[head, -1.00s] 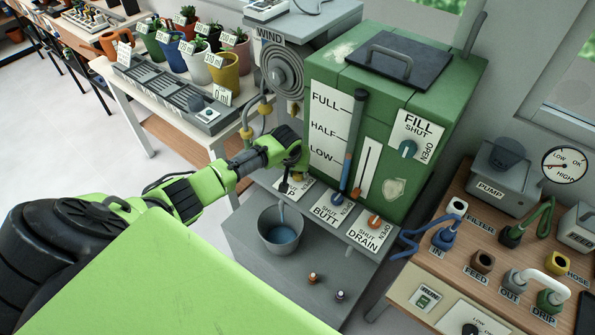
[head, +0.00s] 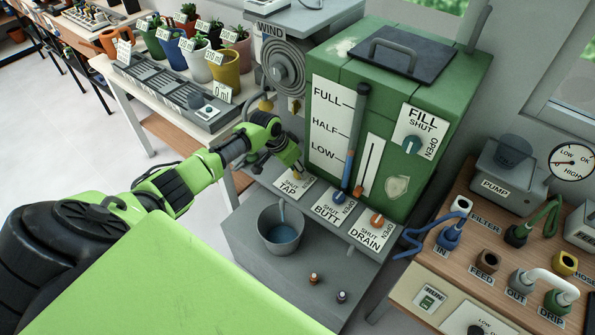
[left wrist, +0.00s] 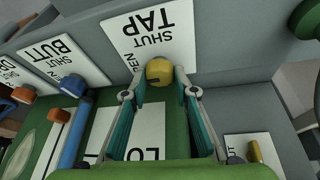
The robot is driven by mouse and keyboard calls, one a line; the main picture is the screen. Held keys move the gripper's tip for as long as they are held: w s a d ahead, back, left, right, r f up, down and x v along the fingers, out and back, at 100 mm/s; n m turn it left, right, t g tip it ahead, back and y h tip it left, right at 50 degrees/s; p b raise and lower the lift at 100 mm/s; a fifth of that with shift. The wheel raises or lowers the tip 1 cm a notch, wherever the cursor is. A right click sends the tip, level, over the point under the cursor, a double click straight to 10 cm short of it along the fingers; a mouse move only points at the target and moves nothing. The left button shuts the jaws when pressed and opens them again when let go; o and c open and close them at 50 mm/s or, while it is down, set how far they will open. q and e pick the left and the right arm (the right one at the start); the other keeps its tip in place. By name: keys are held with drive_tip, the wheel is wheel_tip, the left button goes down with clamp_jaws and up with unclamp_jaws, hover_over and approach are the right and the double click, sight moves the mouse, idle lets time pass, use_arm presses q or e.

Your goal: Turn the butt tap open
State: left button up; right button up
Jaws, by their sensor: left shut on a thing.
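The green water butt (head: 376,195) carries a front ledge with labelled knobs. The yellow knob on the TAP plate (head: 290,191) shows in the left wrist view (left wrist: 159,71). My left gripper (head: 297,171) reaches down to it from the left; in the left wrist view its fingers (left wrist: 160,88) are shut on this yellow knob, one on each side. The blue knob (head: 338,197) on the BUTT plate is just right of it, untouched; it also shows in the left wrist view (left wrist: 72,85). My right gripper is not in view.
An orange DRAIN knob (head: 377,219) sits right of BUTT. A teal FILL knob (head: 411,144) is higher on the butt. A grey bucket (head: 281,229) with water stands below the ledge. A pump bench (head: 475,241) is at right, and a table with several potted plants at back left.

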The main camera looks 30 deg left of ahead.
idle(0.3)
use_arm(q)
drive_tip(key=o, duration=1.1)
drive_tip(key=shift+r, duration=0.1)
drive_tip(key=v, duration=1.1)
drive_tip(key=shift+s+a+r, duration=0.1)
drive_tip(key=shift+s+r, duration=0.05)
drive_tip(key=shift+r, duration=0.25)
drive_tip(key=shift+f, duration=0.1)
